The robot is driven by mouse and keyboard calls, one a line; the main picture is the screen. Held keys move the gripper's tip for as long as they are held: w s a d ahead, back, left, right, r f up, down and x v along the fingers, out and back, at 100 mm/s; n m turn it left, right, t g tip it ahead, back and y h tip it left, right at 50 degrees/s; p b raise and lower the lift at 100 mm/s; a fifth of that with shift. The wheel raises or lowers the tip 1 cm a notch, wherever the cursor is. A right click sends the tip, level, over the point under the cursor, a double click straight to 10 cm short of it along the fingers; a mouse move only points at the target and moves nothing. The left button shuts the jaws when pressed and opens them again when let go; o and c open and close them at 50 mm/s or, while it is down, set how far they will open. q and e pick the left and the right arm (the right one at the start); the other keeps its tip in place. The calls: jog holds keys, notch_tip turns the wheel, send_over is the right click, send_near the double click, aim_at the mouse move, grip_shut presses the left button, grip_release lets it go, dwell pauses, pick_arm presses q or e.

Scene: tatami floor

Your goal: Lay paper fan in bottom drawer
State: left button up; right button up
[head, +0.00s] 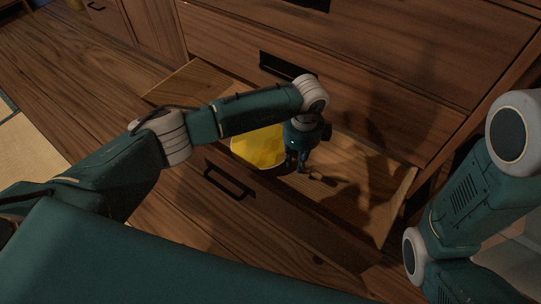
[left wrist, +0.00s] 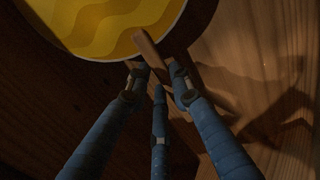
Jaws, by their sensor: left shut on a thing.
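The paper fan (head: 258,149) is round and yellow with a wavy pattern and a pale rim. My left gripper (head: 299,168) is shut on the fan's wooden handle, over the open bottom drawer (head: 290,216). In the left wrist view, the fan (left wrist: 105,25) fills the top left, and its handle runs down between the fingers of my left gripper (left wrist: 158,78). I cannot tell whether the fan touches the drawer floor. My left forearm hides part of the fan and drawer in the head view. My right gripper is out of view.
The open drawer has a black handle (head: 229,182) on its front. The wooden cabinet face (head: 350,60) with closed drawers rises behind it. The drawer floor to the right of the gripper (head: 365,182) looks bare and shadowed. My right arm stands at the right.

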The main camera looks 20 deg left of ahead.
aim_at(269, 149)
pick_arm(q)
jog(key=w+a+b, duration=0.1)
jog(key=a, duration=0.2)
jog(key=w+a+b, duration=0.1)
jog(key=a+b, duration=0.1)
jog(key=a, duration=0.1)
jog(key=w+a+b, duration=0.1)
jog(key=a, duration=0.2)
jog(key=shift+w+a+f, duration=0.1)
jog(key=shift+w+a, duration=0.05)
jog(key=shift+w, duration=0.05)
notch_tip(269, 149, down, 4)
jog(key=b, duration=0.4)
jog(key=shift+r, duration=0.35)
jog(key=shift+f, duration=0.15)
jog(key=o, duration=0.9)
notch_tip(269, 149, up, 8)
jog(key=p, duration=0.6)
jog(key=shift+f, duration=0.1)
